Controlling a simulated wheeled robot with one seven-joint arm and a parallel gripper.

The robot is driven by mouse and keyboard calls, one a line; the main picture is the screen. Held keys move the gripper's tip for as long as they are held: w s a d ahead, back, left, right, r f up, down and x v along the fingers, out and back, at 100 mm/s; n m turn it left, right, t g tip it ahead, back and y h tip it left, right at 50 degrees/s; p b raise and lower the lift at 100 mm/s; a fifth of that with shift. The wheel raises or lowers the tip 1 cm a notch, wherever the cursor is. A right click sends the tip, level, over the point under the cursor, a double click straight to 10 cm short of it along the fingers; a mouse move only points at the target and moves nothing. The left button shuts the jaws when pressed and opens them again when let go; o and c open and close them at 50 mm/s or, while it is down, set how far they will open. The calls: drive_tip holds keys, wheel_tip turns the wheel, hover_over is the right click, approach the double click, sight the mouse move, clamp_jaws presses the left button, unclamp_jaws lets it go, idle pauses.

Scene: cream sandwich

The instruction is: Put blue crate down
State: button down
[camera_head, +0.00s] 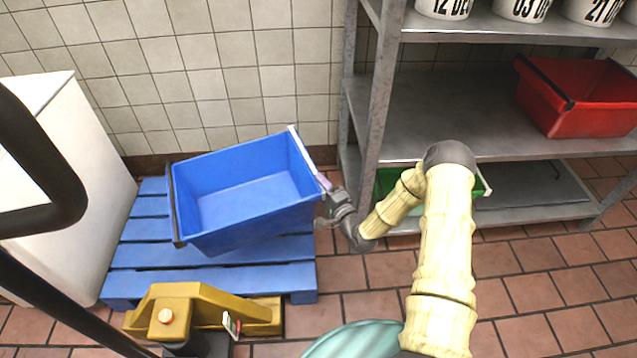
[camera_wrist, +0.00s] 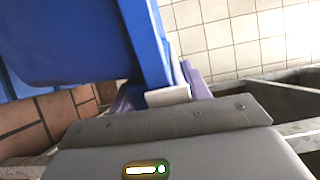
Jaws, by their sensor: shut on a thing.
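The blue crate (camera_head: 240,190) is empty and sits over the blue pallet (camera_head: 215,284) at the left in the head view. It is slightly tilted, its right end higher than its left. Whether its underside touches the pallet cannot be told. My gripper (camera_head: 328,190) is at the crate's right end, shut on its rim. In the wrist view the crate (camera_wrist: 70,40) fills the upper left, with its edge running down to my gripper (camera_wrist: 168,95). The fingertips are partly hidden.
A metal shelf (camera_head: 450,110) stands on the right, with a red crate (camera_head: 575,100), a green crate (camera_head: 388,181) low down and white tubs (camera_head: 525,8) on top. A white cabinet (camera_head: 70,170) stands left of the pallet. A yellow pallet jack (camera_head: 205,309) is in front.

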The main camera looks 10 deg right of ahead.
drive_tip(key=s+d+r+m+h+p, duration=0.1)
drive_tip(key=s+r+p, duration=0.3)
drive_tip(key=r+p, duration=1.1)
drive_tip(key=s+d+r+m+t+h+p, duration=0.1)
drive_tip(key=s+d+r+m+h+p, duration=0.1)
drive_tip(key=r+p, duration=1.3)
drive_tip(key=s+d+r+m+h+p, duration=0.2)
drive_tip(key=s+r+h+p, duration=0.3)
drive_tip(key=r+p, duration=1.1)
drive_tip(key=s+d+p, duration=0.1)
drive_tip(key=s+p, duration=0.1)
drive_tip(key=p, duration=0.4)
drive_tip(key=shift+s+d+t+p, duration=0.3)
drive_tip(key=shift+s+t+p, duration=0.05)
drive_tip(key=shift+t, duration=0.05)
